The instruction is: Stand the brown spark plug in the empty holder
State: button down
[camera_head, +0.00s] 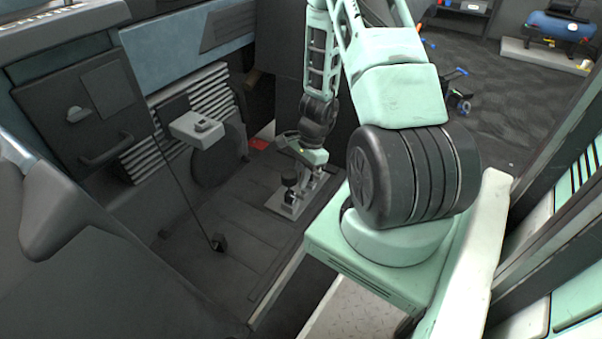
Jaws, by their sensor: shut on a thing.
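My gripper (297,172) is at the end of the pale green arm, pointing down over the dark floor panel left of my base. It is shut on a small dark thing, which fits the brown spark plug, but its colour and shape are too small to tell. A small light grey plate with a raised block (290,208) is just below the gripper. I cannot tell whether this is the holder, or whether the held thing touches it. The gripper and wrist hide part of this spot.
A grey box-like part (197,127) on a dark round disc stands left of the gripper. A thin black rod (185,190) slants down to the floor panel. A grey seat-like shape (70,250) fills the lower left. Blue and orange items (460,85) lie on the floor behind.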

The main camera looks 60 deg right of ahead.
jog(key=shift+p, duration=0.7)
dwell(0.4)
jog(key=shift+f, duration=0.2)
jog(key=shift+f+b, duration=0.4)
jog(key=shift+b, duration=0.05)
jog(key=shift+f, duration=0.15)
dwell(0.5)
jog(key=shift+f+b, duration=0.3)
jog(key=shift+f, duration=0.1)
dwell(0.4)
jog(key=shift+f+b, duration=0.45)
jog(key=shift+f, duration=0.15)
jog(key=shift+n, duration=0.3)
